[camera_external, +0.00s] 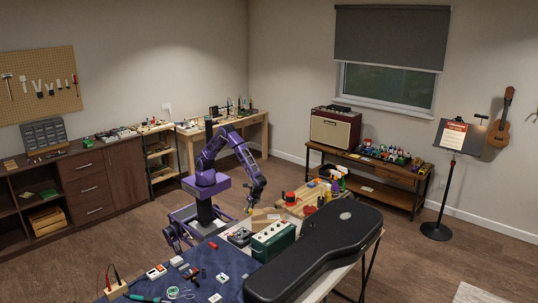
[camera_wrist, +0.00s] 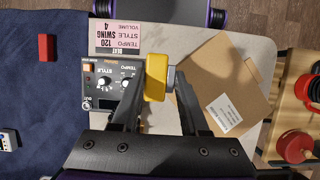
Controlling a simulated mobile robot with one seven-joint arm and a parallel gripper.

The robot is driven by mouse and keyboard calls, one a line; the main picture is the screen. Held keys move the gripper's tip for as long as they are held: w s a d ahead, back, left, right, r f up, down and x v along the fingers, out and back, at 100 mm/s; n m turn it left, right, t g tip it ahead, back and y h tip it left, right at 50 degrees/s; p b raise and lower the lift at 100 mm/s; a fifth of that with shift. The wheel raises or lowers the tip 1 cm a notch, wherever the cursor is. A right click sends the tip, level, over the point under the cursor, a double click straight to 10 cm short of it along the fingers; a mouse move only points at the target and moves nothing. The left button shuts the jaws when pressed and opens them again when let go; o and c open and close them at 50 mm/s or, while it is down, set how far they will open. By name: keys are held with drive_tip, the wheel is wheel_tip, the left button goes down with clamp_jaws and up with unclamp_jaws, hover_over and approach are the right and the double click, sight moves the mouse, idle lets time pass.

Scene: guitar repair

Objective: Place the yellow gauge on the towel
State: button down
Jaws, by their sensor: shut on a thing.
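The yellow gauge (camera_wrist: 154,80) is between the fingertips of my gripper (camera_wrist: 160,76) in the wrist view, with a grey part on its right side. My gripper is shut on it and holds it over the light tabletop, between a drum machine and a cardboard box. In the outside view my gripper (camera_external: 250,208) is at the table's far edge; the gauge is too small to make out clearly there. The dark blue towel (camera_wrist: 40,95) lies to the left in the wrist view. It also covers the table's near left part in the outside view (camera_external: 232,268).
The drum machine (camera_wrist: 112,85) lies between gauge and towel. The cardboard box (camera_wrist: 222,85) is just right of my gripper. A red block (camera_wrist: 46,47) lies on the towel. A green amplifier-like box (camera_external: 273,240) and a black guitar case (camera_external: 315,255) fill the table's right.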

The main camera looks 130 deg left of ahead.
drive_tip(key=w+a+f+b, duration=0.1)
drive_tip(key=w+f+b, duration=0.3)
drive_tip(key=w+b, duration=0.3)
drive_tip(key=f, duration=0.6)
drive_tip(key=w+f, duration=0.1)
drive_tip(key=f, duration=0.2)
drive_tip(key=shift+p, duration=0.3)
drive_tip(key=shift+f, duration=0.1)
drive_tip(key=shift+f, duration=0.15)
drive_tip(key=c, duration=0.7)
unclamp_jaws()
